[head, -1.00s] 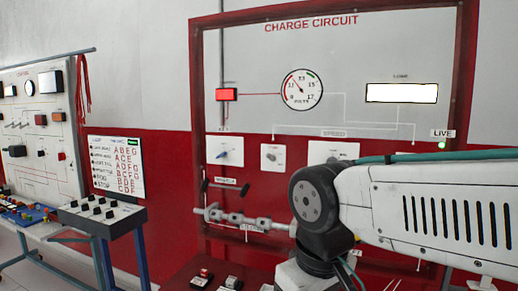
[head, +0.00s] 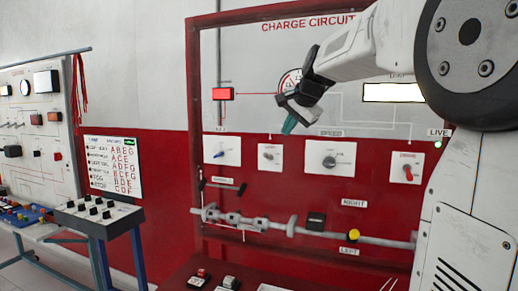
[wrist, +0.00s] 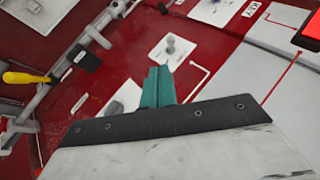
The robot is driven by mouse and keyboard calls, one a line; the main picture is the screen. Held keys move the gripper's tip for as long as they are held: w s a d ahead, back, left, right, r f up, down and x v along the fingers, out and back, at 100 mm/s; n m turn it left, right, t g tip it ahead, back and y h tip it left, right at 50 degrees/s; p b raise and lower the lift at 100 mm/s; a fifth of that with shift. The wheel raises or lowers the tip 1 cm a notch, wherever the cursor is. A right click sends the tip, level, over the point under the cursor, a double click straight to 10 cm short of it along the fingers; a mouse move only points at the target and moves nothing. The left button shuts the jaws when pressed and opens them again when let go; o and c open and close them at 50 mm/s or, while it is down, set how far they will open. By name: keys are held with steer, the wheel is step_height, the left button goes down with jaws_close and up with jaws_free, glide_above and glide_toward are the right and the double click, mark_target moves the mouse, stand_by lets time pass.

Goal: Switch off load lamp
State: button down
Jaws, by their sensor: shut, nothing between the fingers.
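The load lamp (head: 393,92) is a wide rectangular panel on the charge circuit board, glowing bright white. My gripper (head: 289,127) hangs in front of the board, below the dial gauge, with its teal fingertips shut and empty. In the wrist view, the shut teal fingers (wrist: 157,86) point toward the board, apart from the controls. A row of controls runs below: a blue key-type knob (head: 220,154), a small toggle (head: 269,156), a dark round speed knob (head: 329,162) and a red-handled switch (head: 407,172). The red switch's label is too small to read surely.
A red lamp (head: 223,94) and a green live lamp (head: 438,144) are lit. A grey shaft with levers (head: 250,222) and a yellow knob (head: 354,235) sticks out below the controls. Another trainer on a blue-legged bench (head: 98,213) stands at left. My arm covers the upper right.

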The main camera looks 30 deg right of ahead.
steer(key=shift+m+t, duration=0.4)
steer(key=shift+m, duration=0.2)
steer(key=d, duration=0.1)
steer(key=w+d+r, duration=0.2)
steer(key=shift+d, duration=0.3)
steer(key=shift+f, duration=0.1)
glide_above(267, 157)
steer(key=s+d, duration=0.4)
steer(key=f, duration=0.6)
steer(key=shift+w+a+f, duration=0.2)
steer(key=shift+w+f, duration=0.05)
steer(key=shift+f, duration=0.15)
steer(key=shift+w+a+f, duration=0.5)
steer(key=shift+a+f, duration=0.1)
steer(key=shift+f, duration=0.1)
steer(key=shift+w+a+f, duration=0.45)
steer(key=shift+a+f, duration=0.15)
steer(key=shift+f, duration=0.1)
